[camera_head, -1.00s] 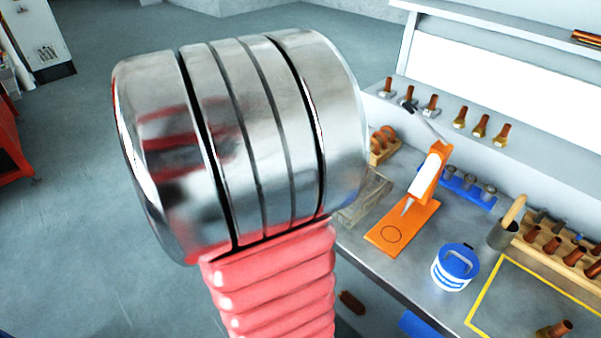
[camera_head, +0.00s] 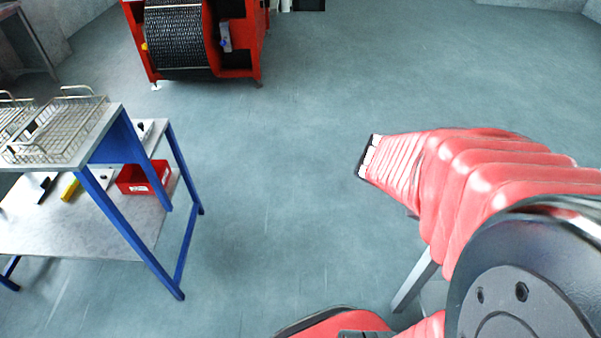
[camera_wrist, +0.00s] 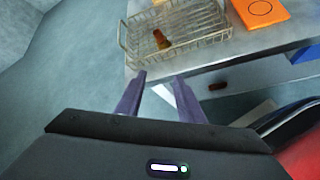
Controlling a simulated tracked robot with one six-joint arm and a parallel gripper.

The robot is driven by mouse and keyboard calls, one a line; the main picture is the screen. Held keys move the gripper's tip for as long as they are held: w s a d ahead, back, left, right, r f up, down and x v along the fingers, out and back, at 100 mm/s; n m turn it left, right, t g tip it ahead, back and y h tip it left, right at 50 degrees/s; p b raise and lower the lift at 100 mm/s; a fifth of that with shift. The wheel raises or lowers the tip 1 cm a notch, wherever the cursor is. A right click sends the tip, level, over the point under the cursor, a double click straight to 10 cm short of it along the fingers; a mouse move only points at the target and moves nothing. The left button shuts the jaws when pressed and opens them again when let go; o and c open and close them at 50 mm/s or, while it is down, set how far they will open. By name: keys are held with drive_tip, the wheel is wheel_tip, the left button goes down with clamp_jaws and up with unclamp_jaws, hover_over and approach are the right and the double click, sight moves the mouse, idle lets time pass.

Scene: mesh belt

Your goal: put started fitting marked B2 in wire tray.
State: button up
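In the wrist view a wire tray (camera_wrist: 206,39) stands near the edge of a grey bench. One copper-brown fitting (camera_wrist: 161,39) is inside it; no mark on it is readable. My gripper (camera_wrist: 159,77) is open, its two purple fingers apart with nothing between them, just short of the tray's near side. In the head view, wire trays (camera_head: 75,107) stand on a blue-framed table at the left and look empty. My gripper's fingers do not show in the head view.
An orange plate (camera_wrist: 262,11) lies right of the tray on the bench. A brown piece (camera_wrist: 218,86) lies lower down, beyond the bench edge. In the head view, a red bin (camera_head: 143,178) sits on the table's lower shelf and a red machine with a mesh belt (camera_head: 175,38) stands behind. The middle floor is clear.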

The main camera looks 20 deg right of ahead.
drive_tip(key=w+a+r+m+t+y, duration=0.2)
drive_tip(key=a+y, duration=0.1)
drive_tip(key=a, duration=0.7)
drive_tip(key=w+a+r+m+t+y, duration=0.2)
drive_tip(key=w+a+m+t+y, duration=0.1)
drive_tip(key=a, duration=0.8)
drive_tip(key=w+a+r+m+t+y, duration=0.2)
drive_tip(key=a+m+y, duration=0.1)
drive_tip(key=a, duration=0.8)
drive_tip(key=shift+w+a+t+y, duration=0.15)
drive_tip(key=shift+w+t+y, duration=0.15)
drive_tip(key=shift+y, duration=0.3)
